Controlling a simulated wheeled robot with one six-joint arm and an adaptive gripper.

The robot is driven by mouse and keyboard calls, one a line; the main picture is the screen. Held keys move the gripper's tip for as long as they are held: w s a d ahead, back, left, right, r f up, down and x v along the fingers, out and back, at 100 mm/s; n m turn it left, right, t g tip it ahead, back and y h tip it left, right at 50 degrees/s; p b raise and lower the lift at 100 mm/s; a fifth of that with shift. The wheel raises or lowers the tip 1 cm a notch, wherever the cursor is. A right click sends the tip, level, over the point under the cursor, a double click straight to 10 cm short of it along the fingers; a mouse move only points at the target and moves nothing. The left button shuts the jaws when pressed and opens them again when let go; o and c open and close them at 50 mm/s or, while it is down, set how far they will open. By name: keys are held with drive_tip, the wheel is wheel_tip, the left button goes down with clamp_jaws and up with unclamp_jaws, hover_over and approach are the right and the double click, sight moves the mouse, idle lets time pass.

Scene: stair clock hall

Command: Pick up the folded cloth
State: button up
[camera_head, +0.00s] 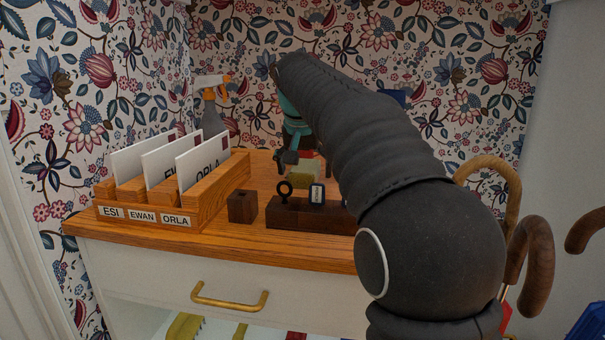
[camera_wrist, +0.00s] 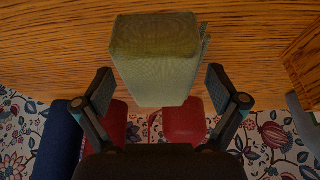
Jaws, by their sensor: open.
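The folded cloth (camera_wrist: 155,75) is a pale green, thick folded block in the upper middle of the wrist view. It lies between the two spread fingers of my gripper (camera_wrist: 160,88), with a visible gap on each side. In the head view the cloth (camera_head: 304,174) is a small yellow-green piece on the wooden top, just beyond the dark rack. My gripper (camera_head: 298,159) is open and close to it there, partly hidden by my arm. Whether a finger touches the cloth cannot be told in the head view.
A letter holder (camera_head: 214,200) with named slots stands left. A small dark block (camera_head: 243,206) and a dark rack (camera_head: 290,213) are in front. A spray bottle (camera_head: 212,103) stands behind. Red items (camera_wrist: 185,122) and a blue one (camera_wrist: 60,140) sit near the fingers. Curved handles (camera_head: 535,262) are right.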

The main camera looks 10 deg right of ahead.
sight(308, 163)
drive_tip(key=c, duration=1.4)
drive_tip(key=shift+o, duration=0.2)
drive_tip(key=r, duration=0.2)
drive_tip(key=r+p, duration=0.1)
drive_tip(key=r, duration=0.2)
drive_tip(key=shift+s+d+r+p, duration=0.1)
drive_tip(key=shift+d+p, duration=0.1)
drive_tip(key=shift+p, duration=0.1)
drive_tip(key=s+d+r, duration=0.6)
drive_tip(key=s+d, duration=0.1)
drive_tip(key=d, duration=0.1)
drive_tip(key=shift+s+r+p, duration=0.2)
drive_tip(key=shift+s+p, duration=0.1)
drive_tip(key=shift+p, duration=0.05)
drive_tip(key=shift+d, duration=0.1)
drive_tip(key=o, duration=0.5)
drive_tip(key=shift+c, duration=1.3)
